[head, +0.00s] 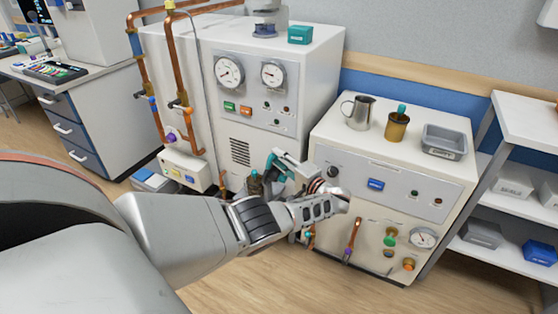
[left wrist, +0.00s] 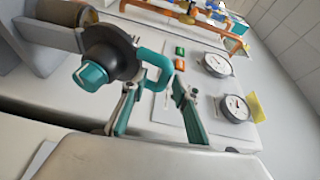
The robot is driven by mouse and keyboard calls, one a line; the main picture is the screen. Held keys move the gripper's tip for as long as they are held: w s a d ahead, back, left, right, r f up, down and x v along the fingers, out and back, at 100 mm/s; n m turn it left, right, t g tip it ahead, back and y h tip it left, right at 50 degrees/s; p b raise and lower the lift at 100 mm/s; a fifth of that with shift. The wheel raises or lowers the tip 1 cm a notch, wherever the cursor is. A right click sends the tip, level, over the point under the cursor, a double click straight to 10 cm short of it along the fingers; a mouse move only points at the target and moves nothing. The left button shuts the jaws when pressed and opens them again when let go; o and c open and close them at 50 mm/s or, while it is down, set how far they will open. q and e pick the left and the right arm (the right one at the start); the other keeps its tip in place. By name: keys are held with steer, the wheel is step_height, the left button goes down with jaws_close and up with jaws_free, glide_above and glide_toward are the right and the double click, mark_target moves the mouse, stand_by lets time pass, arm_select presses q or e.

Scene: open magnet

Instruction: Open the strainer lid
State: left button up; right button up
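The strainer is a dark rounded body (left wrist: 118,62) with a teal cap (left wrist: 92,76), close up in the left wrist view. A teal handle loop (left wrist: 153,56) sticks out from its right side. In the head view the strainer (head: 255,184) is small, low in front of the large white cabinet and partly hidden by my arm. My left gripper (left wrist: 156,90) is open. Its two teal fingers are apart, and the handle's outer end appears between their tips in the picture. I cannot tell whether they touch. The gripper also shows in the head view (head: 277,168). My right gripper is not in view.
The large white cabinet (head: 305,75) has gauges and copper pipes (head: 178,60). A lower white cabinet (head: 340,148) on the right carries a metal jug (head: 358,112), a brass pot (head: 396,128) and a grey tray (head: 445,140). Shelves stand at far right. Wooden floor is clear in front.

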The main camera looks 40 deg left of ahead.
arm_select(q)
steer(key=s+d, duration=0.2)
steer(key=d, duration=0.9)
steer(key=shift+d, duration=0.35)
